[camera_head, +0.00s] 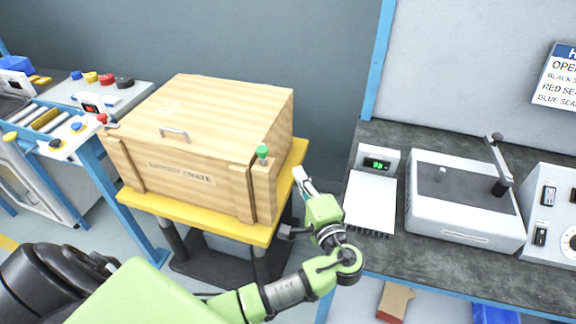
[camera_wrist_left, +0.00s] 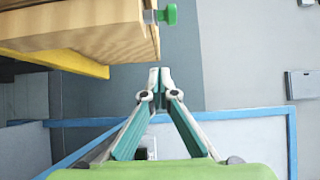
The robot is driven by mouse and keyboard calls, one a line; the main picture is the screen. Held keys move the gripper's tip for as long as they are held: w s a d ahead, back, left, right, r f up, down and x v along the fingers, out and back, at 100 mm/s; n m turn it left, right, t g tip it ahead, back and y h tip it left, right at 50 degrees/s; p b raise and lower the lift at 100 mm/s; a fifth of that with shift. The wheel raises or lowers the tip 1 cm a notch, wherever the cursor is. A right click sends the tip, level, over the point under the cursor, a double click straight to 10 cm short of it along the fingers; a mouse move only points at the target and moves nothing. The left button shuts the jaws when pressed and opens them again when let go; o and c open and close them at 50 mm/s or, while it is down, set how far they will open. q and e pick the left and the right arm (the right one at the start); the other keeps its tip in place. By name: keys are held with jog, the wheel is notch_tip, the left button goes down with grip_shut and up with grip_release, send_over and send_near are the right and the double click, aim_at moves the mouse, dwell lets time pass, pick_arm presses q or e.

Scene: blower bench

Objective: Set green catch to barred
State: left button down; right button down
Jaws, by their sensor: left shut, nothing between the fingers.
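The green catch (camera_head: 262,152) is a small green knob at the right front corner of the wooden crate (camera_head: 190,140). In the left wrist view the green catch (camera_wrist_left: 168,14) sticks out on a short grey stem from the crate's side (camera_wrist_left: 90,30). My left gripper (camera_head: 300,174) is to the right of the crate in the head view, apart from the catch. In the left wrist view the left gripper (camera_wrist_left: 160,72) has its fingertips together, with nothing between them, below the catch. My right gripper is not in view.
The crate stands on a yellow-topped stand (camera_head: 240,232). To the right is a dark bench (camera_head: 390,255) with a scale (camera_head: 372,200) and a grey machine with a lever (camera_head: 463,205). A button panel (camera_head: 100,92) stands at the left. A gap separates stand and bench.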

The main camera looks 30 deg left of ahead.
aim_at(274, 161)
pick_arm(q)
jog(key=w+a+p, duration=0.1)
jog(key=a, duration=0.2)
jog(key=w+a+p, duration=0.1)
jog(key=a, duration=0.2)
jog(key=w+a+p, duration=0.1)
jog(key=a+p, duration=0.1)
jog(key=a, duration=0.2)
jog(key=shift+w+a, duration=0.1)
jog(key=shift+w, duration=0.05)
